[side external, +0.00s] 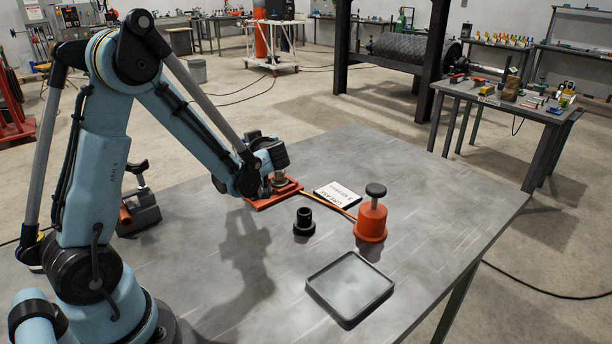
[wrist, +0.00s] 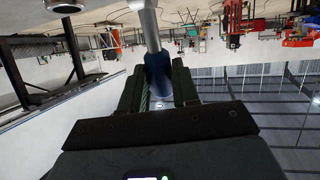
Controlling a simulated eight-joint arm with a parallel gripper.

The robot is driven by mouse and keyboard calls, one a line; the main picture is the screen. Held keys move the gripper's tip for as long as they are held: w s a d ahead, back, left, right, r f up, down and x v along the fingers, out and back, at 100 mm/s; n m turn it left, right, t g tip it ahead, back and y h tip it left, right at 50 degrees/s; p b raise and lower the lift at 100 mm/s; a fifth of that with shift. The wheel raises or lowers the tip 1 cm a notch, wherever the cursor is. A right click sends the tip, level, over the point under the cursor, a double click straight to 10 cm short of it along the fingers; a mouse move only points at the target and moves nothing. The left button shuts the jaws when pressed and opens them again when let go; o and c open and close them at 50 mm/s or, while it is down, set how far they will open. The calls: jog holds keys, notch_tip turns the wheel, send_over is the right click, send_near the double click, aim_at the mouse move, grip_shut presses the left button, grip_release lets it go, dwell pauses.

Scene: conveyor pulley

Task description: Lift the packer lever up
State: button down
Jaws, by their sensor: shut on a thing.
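A blue grip on a silver rod (wrist: 150,28), which looks like the packer lever, runs down from the top of the wrist view. My gripper (wrist: 158,78) is shut on the blue grip (wrist: 157,66), with one dark finger on each side. In the side external view, my gripper (side external: 272,160) is low over a red-orange plate (side external: 262,204) with a small metal part (side external: 280,180) on it. The lever is hidden there by my arm and gripper.
An orange pot with a black knob (side external: 371,222), a black flanged ring (side external: 303,222), a white card with lettering (side external: 338,196) and a shallow grey tray (side external: 350,318) are on the grey table (side external: 440,200). A dark clamp-like block (side external: 138,214) is at the left. The table's right side is clear.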

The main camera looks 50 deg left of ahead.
dwell(0.4)
jog(key=c, duration=0.8)
grip_release()
jog(key=shift+d, duration=0.1)
jog(key=v, duration=1.2)
jog(key=shift+f, duration=0.1)
